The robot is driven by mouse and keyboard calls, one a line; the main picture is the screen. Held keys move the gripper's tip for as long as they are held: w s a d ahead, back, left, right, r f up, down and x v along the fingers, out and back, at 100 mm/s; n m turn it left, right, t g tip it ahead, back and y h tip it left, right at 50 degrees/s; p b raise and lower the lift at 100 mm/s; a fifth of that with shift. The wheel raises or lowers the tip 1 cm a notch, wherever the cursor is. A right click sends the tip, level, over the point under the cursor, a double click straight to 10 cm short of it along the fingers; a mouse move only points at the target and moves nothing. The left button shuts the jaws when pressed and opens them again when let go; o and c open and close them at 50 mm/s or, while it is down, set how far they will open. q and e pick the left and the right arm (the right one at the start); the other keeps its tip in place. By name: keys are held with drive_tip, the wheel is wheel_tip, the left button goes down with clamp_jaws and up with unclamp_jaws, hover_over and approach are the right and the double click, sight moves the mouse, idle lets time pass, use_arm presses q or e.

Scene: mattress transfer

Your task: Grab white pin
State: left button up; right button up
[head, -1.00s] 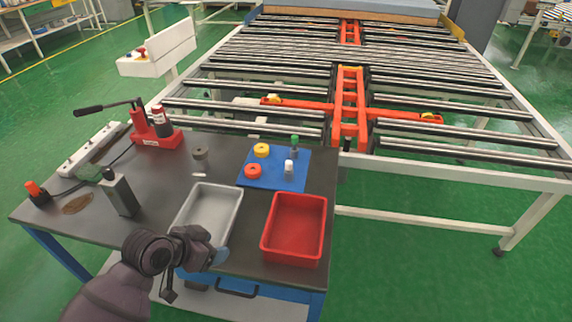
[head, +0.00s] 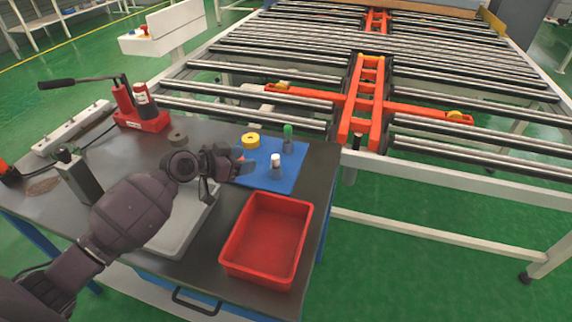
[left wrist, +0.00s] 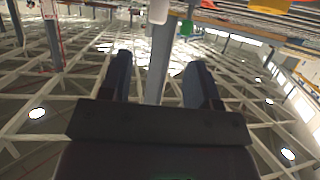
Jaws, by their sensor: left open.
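The white pin (head: 275,162) stands upright on the blue mat (head: 284,184) on the table. My left gripper (head: 247,163) is open and empty, just left of the pin and apart from it. In the left wrist view the white pin (left wrist: 158,11) shows at the top edge, beyond the two spread fingers of my left gripper (left wrist: 161,62). The green-topped pin (head: 288,132) stands behind the white one; its green top (left wrist: 187,27) shows to the right in the wrist view. My right gripper is not in view.
A yellow ring (head: 251,140) lies at the mat's back left. A red bin (head: 231,243) stands in front of the mat, and a grey tray (head: 168,240) lies partly under my arm. A red hand pump (head: 140,112) stands back left. A roller conveyor (head: 450,158) lies beyond the table.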

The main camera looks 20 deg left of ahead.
sight(274, 156)
use_arm(q)
drive_tip(key=x, duration=0.5)
drive_tip(key=shift+d+f, duration=0.1)
drive_tip(key=shift+f, duration=0.3)
drive_tip(key=shift+x, duration=0.85)
drive_tip(key=shift+r+x, duration=0.2)
drive_tip(key=shift+x, duration=1.95)
drive_tip(key=shift+d, duration=0.15)
drive_tip(key=shift+s, duration=0.1)
drive_tip(key=shift+c, duration=0.4)
drive_tip(key=c, duration=0.9)
drive_tip(key=shift+c, duration=0.2)
drive_tip(key=shift+r, duration=0.1)
